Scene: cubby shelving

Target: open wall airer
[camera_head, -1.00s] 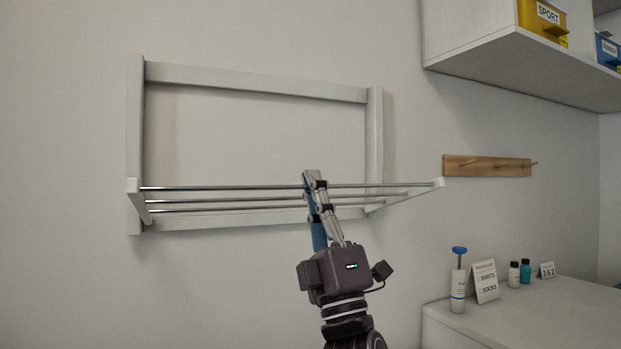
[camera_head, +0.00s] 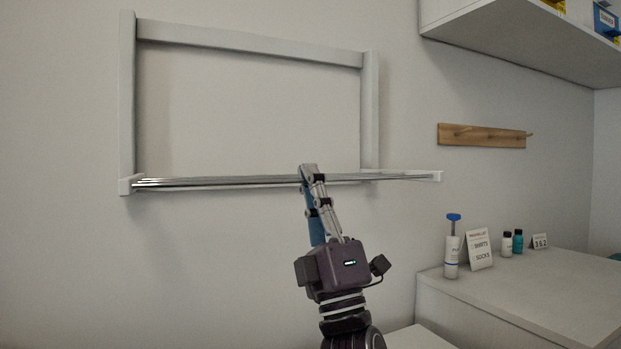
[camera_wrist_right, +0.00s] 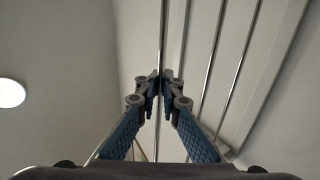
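The wall airer has a pale rectangular frame (camera_head: 250,40) fixed to the wall and a rack of thin metal rails (camera_head: 220,182) at its lower edge. The rack stands out from the wall and looks almost edge-on, so its rails nearly overlap. My right gripper (camera_head: 309,174) is at the middle of the front rail. In the right wrist view, the two blue-padded fingers (camera_wrist_right: 160,80) close around one rail (camera_wrist_right: 163,40); the other rails run to the right of it. The exact contact at the fingertips is small and partly hidden. My left gripper is in neither view.
A wooden peg rail (camera_head: 483,136) is on the wall to the right. A white counter (camera_head: 520,290) below it holds a pump bottle (camera_head: 452,248), small signs and small bottles. A wall cupboard (camera_head: 500,40) hangs at upper right. The wall left of the airer is bare.

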